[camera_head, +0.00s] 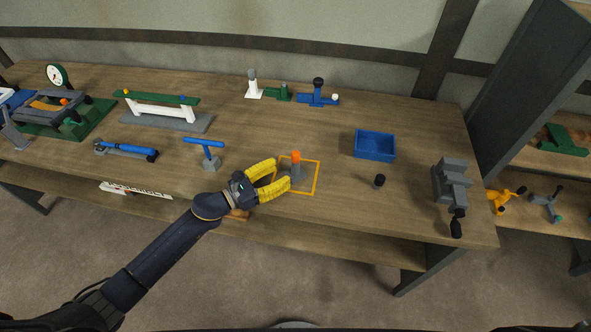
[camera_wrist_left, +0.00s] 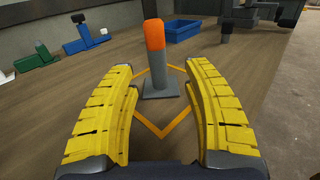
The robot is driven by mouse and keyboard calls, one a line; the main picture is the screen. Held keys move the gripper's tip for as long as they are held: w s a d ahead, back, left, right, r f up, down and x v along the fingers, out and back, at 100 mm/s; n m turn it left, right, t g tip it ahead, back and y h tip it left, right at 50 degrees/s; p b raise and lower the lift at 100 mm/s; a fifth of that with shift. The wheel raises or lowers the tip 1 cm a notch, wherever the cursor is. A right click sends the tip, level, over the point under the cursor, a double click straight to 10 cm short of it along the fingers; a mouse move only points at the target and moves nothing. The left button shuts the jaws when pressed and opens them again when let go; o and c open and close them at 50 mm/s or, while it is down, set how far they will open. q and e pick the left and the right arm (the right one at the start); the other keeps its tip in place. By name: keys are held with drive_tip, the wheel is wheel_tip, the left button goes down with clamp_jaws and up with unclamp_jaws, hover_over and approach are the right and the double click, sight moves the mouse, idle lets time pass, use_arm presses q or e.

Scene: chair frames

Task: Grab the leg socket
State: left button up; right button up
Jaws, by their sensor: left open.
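A grey post with an orange top (camera_head: 296,161), likely the leg socket, stands upright on a flat grey base inside an orange square outline on the table. It also shows in the left wrist view (camera_wrist_left: 155,60), straight ahead between the fingers. My left gripper (camera_head: 282,175) has yellow ribbed fingers and is open and empty. Its fingertips point at the post from the left front. In the left wrist view the fingers (camera_wrist_left: 160,82) stand on either side of the line to the post, with a gap before it. My right gripper is not in view.
A blue T-shaped tool (camera_head: 206,149) stands left of the gripper. A blue bin (camera_head: 375,146), a small black-topped peg (camera_head: 379,181) and a grey vise (camera_head: 453,182) are to the right. The wooden table (camera_head: 320,125) is clear around the square.

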sight(292, 166)
use_arm(q)
drive_tip(key=shift+x, duration=3.15)
drive_tip(key=shift+w+a, duration=0.15)
drive_tip(key=shift+w, duration=0.05)
clamp_jaws()
